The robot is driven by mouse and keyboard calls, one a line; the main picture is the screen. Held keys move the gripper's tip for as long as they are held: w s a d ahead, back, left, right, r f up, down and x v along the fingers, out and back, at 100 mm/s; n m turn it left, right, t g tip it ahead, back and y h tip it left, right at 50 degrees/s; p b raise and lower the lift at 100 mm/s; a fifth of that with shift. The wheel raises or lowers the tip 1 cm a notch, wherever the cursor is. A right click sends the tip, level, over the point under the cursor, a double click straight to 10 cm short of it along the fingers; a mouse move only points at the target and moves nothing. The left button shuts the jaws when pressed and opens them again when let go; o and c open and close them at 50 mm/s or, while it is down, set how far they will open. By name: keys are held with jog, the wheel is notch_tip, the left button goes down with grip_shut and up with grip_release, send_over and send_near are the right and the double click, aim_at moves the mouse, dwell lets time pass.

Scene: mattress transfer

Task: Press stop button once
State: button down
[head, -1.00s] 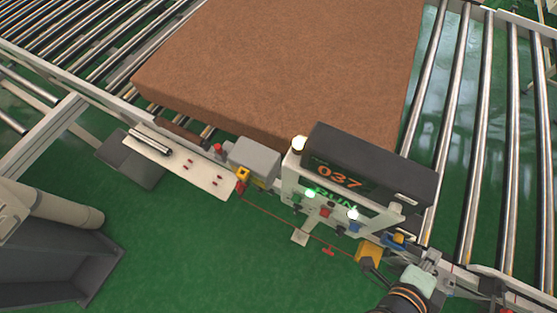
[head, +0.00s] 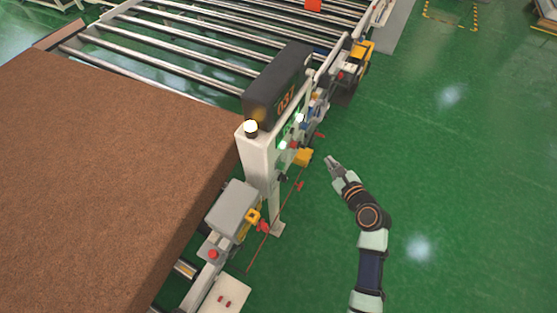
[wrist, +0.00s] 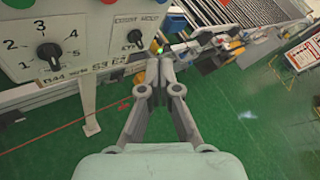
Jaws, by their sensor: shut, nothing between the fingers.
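The control panel (head: 259,165) stands beside the conveyor, under a dark display box (head: 273,85) with orange digits. In the head view, I see its face at a steep angle, and a small red button (head: 293,145) shows near lit lamps.
A large brown mattress (head: 95,165) lies on the conveyor at left. A grey box (head: 233,207) and yellow fittings (head: 303,157) stick out along the conveyor side, with a red cord (head: 264,240) below.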

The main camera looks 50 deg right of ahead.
aim_at(294, 145)
jog(key=shift+d, duration=0.25)
jog(key=w+a+p, duration=0.1)
jog(key=w, duration=0.7)
jog(key=shift+w+a, duration=0.3)
jog(key=shift+w, duration=0.1)
jog(key=shift+r, duration=0.1)
dwell(0.9)
jog(key=shift+w+p, duration=0.4)
jog(key=shift+p, duration=0.15)
